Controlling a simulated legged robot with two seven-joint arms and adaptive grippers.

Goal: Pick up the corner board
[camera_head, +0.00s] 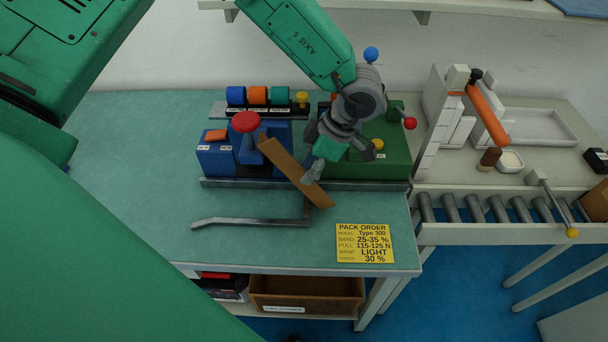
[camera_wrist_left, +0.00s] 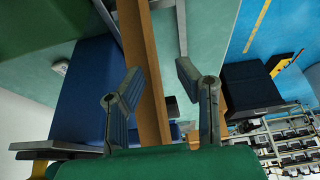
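The corner board (camera_head: 284,162) is a long brown strip. In the head view it slants down to the right in front of the blue machine, its lower end over the green bench. My left gripper (camera_head: 314,168) is at the board's middle to lower part, pointing down. In the left wrist view, the board (camera_wrist_left: 148,75) runs between the two fingers of my left gripper (camera_wrist_left: 158,78). The fingers stand apart, with a gap between the board and the right finger. I cannot tell whether the left finger touches it. My right gripper is not in view.
A blue machine with a red knob (camera_head: 245,122) and a green block (camera_head: 392,150) stand close around the gripper. A grey bent bar (camera_head: 245,221) lies in front. A yellow order card (camera_head: 364,243) is at the bench's front right. A roller conveyor (camera_head: 475,209) is at right. The bench's left side is clear.

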